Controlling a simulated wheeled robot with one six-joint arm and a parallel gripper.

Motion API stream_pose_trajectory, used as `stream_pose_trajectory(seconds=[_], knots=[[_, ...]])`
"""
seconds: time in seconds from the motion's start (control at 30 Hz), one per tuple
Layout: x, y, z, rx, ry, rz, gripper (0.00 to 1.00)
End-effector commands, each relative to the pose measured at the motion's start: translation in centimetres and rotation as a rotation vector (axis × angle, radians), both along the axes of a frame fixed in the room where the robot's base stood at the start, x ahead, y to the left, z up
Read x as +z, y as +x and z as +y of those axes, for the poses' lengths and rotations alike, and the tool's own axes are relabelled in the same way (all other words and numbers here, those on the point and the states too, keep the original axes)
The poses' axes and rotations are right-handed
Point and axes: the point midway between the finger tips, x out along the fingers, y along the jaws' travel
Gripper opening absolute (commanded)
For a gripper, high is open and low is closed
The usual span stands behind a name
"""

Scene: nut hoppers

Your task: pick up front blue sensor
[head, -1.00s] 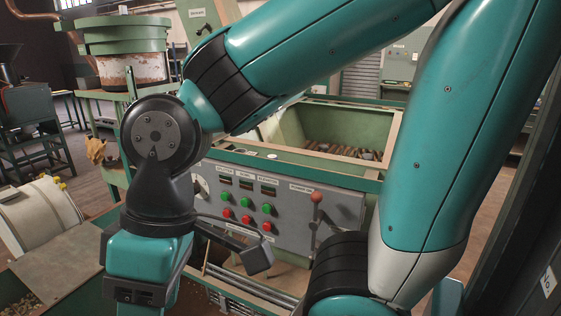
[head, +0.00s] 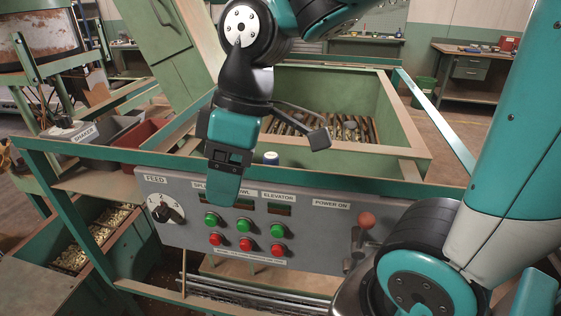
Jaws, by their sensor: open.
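A small white and blue cylinder (head: 271,158), which looks like the front blue sensor, stands on the green front ledge of the hopper, above the control panel. My gripper (head: 223,190) hangs downward just left of it, in front of the panel's upper edge. They look apart in the picture, but I cannot judge the depth between them. My gripper is open and nothing shows in it. The fingertips are seen from behind and are not clear.
The grey control panel (head: 330,235) has green and red buttons, a feed knob (head: 165,209) and a red-knobbed lever (head: 366,220). Behind the ledge is an open hopper (head: 400,135) with rollers. Nut-filled troughs (head: 95,238) lie at left.

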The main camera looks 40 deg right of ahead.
Motion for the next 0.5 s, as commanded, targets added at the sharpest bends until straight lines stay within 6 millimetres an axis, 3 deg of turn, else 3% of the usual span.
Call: stream_pose_trajectory(seconds=[0.03,0.1,0.2,0.3,0.4,0.5], knots=[[0.7,2.9,-2.1,0.048,-0.025,-0.025,0.69],[1.6,6.2,-5.6,0.156,-0.063,-0.059,0.69],[2.6,10.0,-11.0,0.304,-0.109,-0.093,0.69],[3.2,12.3,-16.0,0.433,-0.139,-0.110,0.69],[3.6,13.5,-19.6,0.526,-0.156,-0.120,0.69],[3.6,14.0,-21.5,0.581,-0.162,-0.124,0.69]])
